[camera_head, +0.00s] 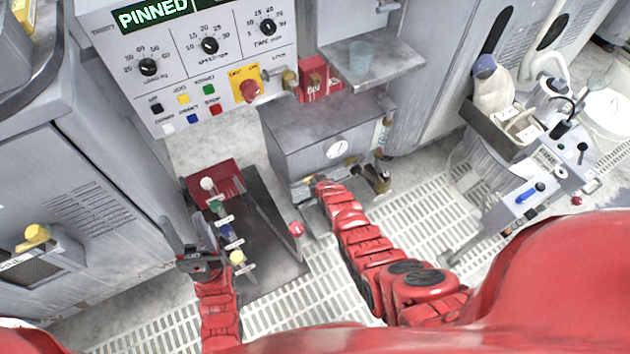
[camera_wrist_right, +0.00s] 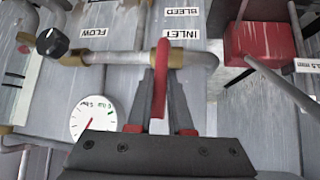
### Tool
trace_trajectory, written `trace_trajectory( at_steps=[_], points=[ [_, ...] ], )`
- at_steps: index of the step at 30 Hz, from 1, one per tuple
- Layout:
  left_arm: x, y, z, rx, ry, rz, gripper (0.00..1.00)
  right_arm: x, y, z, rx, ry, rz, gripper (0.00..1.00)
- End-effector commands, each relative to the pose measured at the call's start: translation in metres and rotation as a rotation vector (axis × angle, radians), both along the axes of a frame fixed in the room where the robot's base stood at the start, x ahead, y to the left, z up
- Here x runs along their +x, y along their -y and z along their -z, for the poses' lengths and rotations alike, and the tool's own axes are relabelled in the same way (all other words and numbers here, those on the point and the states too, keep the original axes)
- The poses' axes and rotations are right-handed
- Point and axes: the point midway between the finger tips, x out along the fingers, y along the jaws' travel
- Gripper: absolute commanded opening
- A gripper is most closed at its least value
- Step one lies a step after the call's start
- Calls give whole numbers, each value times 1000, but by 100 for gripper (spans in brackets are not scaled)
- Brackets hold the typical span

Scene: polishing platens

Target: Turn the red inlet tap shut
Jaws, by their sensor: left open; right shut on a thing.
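The red inlet tap handle (camera_wrist_right: 163,58) shows in the right wrist view as an upright red lever crossing a horizontal pipe, below the INLET label (camera_wrist_right: 184,34). My right gripper (camera_wrist_right: 160,88) is shut on this lever, one dark finger on each side. In the head view my right gripper (camera_head: 318,186) is at the front of the grey tank box, and the tap is hidden there. My left gripper (camera_head: 190,238) is open and empty, beside the dark panel with coloured knobs.
A round gauge (camera_wrist_right: 93,118) and a black FLOW knob (camera_wrist_right: 52,42) sit left of the tap in the wrist view. A red box (camera_wrist_right: 262,52) is at its right. In the head view a shelf (camera_head: 385,65) juts out above the grey tank box (camera_head: 300,140).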

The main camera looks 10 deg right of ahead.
Motion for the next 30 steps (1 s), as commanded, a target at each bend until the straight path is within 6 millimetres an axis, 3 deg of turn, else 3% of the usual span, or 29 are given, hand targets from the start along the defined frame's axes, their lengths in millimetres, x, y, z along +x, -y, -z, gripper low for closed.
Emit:
trace_trajectory(
  at_steps=[1,2,7,20,30],
  points=[
    [0,0,0,0,0,0,52,0,-2,0,1,1,-2,0],
    [0,0,0,0,0,0,52,0,-2,0,1,0,-2,20],
    [0,0,0,0,0,0,52,0,-1,0,1,0,-1,48],
    [0,0,-2,0,0,0,52,-5,0,-2,0,-3,-1,48],
    [0,0,-13,0,0,0,52,-26,2,-27,1,3,-1,48]
  ],
)
